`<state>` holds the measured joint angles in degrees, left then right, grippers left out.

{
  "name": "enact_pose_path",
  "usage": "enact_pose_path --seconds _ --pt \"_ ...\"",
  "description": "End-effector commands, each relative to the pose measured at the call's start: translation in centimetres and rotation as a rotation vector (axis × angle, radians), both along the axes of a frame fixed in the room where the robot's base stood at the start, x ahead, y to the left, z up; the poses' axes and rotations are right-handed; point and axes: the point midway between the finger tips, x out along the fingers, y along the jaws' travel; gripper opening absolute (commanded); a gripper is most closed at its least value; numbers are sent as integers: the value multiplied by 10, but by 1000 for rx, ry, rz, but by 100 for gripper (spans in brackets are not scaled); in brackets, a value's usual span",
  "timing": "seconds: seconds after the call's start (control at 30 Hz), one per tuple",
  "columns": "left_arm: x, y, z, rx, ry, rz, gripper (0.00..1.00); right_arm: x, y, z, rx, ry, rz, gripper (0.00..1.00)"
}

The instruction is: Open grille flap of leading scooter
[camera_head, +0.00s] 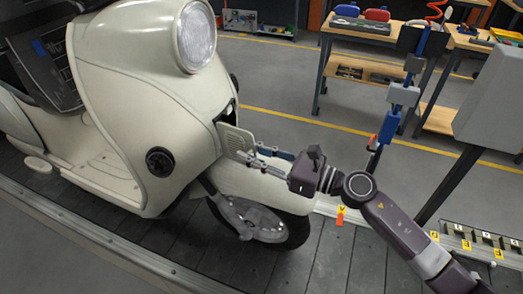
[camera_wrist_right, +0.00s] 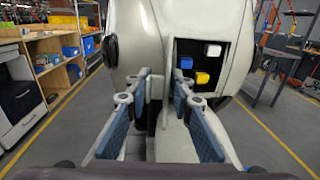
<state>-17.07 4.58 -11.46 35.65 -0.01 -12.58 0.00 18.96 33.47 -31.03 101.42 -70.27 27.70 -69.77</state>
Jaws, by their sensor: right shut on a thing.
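The cream scooter (camera_head: 170,110) stands on the slat conveyor, and its front also fills the upper middle of the right wrist view (camera_wrist_right: 140,45). Its slotted grille flap (camera_head: 235,139) stands swung out from the body, beside a dark opening. My right gripper (camera_head: 256,157) is shut on the flap by its free edge. In the right wrist view the flap (camera_wrist_right: 173,138) shows nearly edge-on between the blue-padded fingers. Behind it the open compartment (camera_wrist_right: 203,60) shows white, blue and yellow parts inside. My left gripper is not in view.
The front wheel and fender (camera_head: 265,190) are just below my right gripper. A post with blue and grey boxes (camera_head: 402,95) stands at the right. Workbenches (camera_head: 365,35) are at the back, with clear floor between.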

Motion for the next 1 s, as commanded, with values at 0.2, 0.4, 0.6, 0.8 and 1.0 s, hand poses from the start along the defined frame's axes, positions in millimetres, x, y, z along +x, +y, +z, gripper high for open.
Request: enact_pose_path --seconds 0.2,0.4,0.6,0.8,1.0 --pt "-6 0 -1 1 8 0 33 -13 13 -3 7 13 32 0" --pt "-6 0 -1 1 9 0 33 -13 14 -2 8 14 32 0" --pt "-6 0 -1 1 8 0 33 -13 14 -2 9 14 33 23" --pt "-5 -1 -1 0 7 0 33 -11 13 -2 6 12 28 33" --pt "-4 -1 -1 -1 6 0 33 -10 11 -2 3 10 25 33"
